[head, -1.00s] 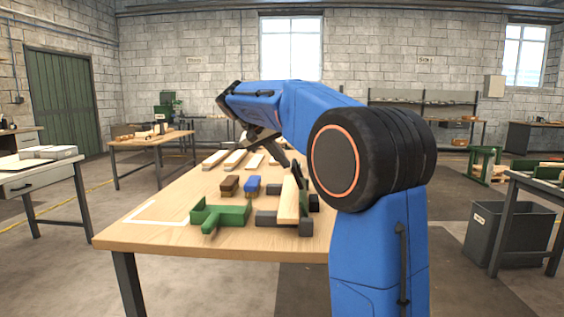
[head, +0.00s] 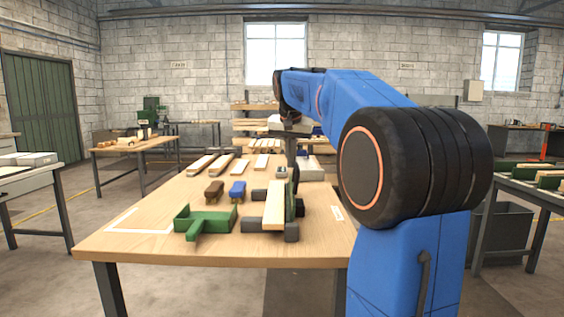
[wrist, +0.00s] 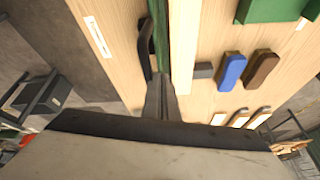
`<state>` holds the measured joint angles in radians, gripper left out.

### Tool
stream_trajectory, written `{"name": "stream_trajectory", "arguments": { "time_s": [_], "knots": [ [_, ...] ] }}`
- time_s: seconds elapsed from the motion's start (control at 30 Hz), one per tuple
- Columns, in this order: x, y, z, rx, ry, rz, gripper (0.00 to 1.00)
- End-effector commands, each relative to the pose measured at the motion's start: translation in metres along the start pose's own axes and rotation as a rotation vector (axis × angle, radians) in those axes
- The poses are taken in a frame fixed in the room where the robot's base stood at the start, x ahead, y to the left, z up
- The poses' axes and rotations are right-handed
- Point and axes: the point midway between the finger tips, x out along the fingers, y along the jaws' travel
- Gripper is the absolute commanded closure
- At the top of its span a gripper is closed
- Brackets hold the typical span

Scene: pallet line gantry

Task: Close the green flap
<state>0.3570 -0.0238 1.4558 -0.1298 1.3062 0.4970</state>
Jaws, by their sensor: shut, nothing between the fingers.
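The green flap (head: 290,206) stands steeply upright, nearly edge-on, along the right side of a light wooden plank (head: 274,205) held among dark grey blocks. In the wrist view the green flap (wrist: 158,36) is a narrow strip with a dark curved handle (wrist: 144,42) on its left. My gripper (head: 291,162) points down over the far end of that fixture, with nothing in it. In the wrist view the shut fingers (wrist: 161,88) are close to the flap's near end; I cannot tell whether they touch.
A green open box-like piece (head: 205,220), a brown block (head: 214,190) and a blue block (head: 238,190) lie left of the fixture. Several boards lie farther back. A pale box (head: 309,170) stands beyond it. The front left tabletop (head: 135,240) is mostly clear.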

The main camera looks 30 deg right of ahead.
Motion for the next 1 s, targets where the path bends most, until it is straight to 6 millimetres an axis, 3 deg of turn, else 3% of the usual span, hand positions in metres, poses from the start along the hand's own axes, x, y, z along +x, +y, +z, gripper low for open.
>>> {"name": "stream_trajectory", "arguments": {
  "time_s": [0.57, 1.0],
  "knots": [
    [0.015, 0.060, -0.009, 0.169, -0.094, -0.351, 1.00],
    [0.041, 0.102, -0.008, 0.301, -0.170, -0.634, 1.00]
  ]
}}
